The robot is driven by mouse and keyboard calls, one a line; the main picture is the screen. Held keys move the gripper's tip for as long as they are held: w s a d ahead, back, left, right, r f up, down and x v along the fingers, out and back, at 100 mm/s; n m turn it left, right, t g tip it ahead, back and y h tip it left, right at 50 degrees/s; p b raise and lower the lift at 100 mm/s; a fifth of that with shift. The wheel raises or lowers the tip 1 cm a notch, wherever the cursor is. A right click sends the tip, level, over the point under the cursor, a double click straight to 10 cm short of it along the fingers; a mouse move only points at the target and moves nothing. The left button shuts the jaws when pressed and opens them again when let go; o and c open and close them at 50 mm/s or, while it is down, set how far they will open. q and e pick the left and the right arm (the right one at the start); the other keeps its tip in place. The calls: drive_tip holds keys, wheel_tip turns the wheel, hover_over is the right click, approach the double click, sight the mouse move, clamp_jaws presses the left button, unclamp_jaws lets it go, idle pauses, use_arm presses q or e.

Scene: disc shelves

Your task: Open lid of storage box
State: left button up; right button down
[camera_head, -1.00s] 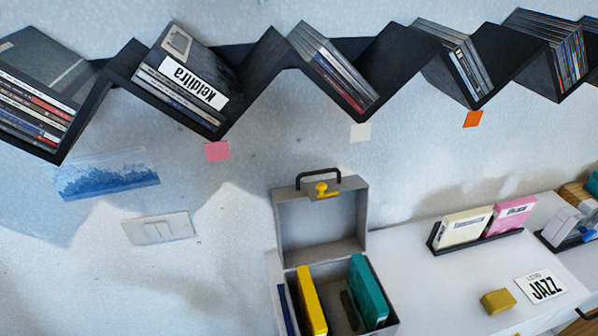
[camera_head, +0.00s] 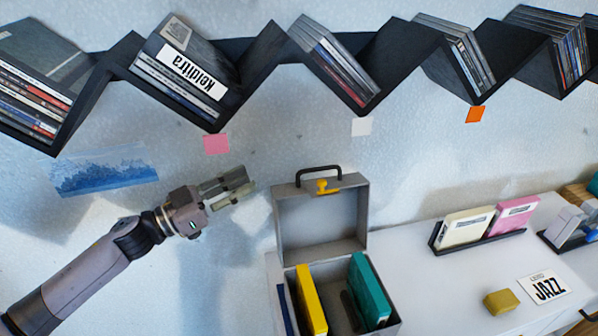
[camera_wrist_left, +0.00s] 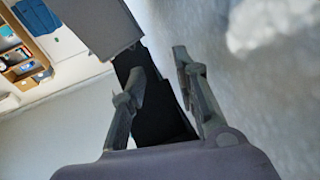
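The grey storage box (camera_head: 283,262) stands on the white table at the lower middle of the head view. Its lid (camera_head: 322,222) is up, standing upright at the back, with a black handle (camera_head: 319,171) on top and a yellow latch (camera_head: 327,187). Inside the box are a yellow case (camera_head: 311,300) and a teal case (camera_head: 370,290). My left gripper (camera_head: 238,187) is open and empty, left of the lid and apart from it. In the left wrist view, its fingers (camera_wrist_left: 160,85) are spread with nothing between them. My right gripper is not in view.
Zigzag black shelves (camera_head: 262,62) with discs run along the wall above. On the white table (camera_head: 420,262) are a black rack (camera_head: 480,243) with cream and pink cases, a yellow block (camera_head: 501,301) and a JAZZ card (camera_head: 543,287). The table between box and rack is clear.

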sight(293, 186)
use_arm(q)
drive_tip(key=s+a+r+m+g, duration=0.2)
drive_tip(key=a+m+g, duration=0.1)
drive_tip(key=a+g, duration=0.25)
drive_tip(key=shift+h, duration=0.5)
drive_tip(key=p+x, duration=0.1)
drive_tip(key=x, duration=0.4)
drive_tip(key=p+x, duration=0.2)
drive_tip(key=x, duration=0.4)
drive_tip(key=p+x, duration=0.2)
drive_tip(key=x, duration=0.4)
drive_tip(key=shift+s+f, duration=0.2)
drive_tip(key=shift+s, duration=0.15)
drive_tip(key=shift+w+d+f, duration=0.1)
drive_tip(key=shift+w+d, duration=0.1)
drive_tip(key=shift+d, duration=0.45)
drive_tip(key=shift+c, duration=0.3)
clamp_jaws()
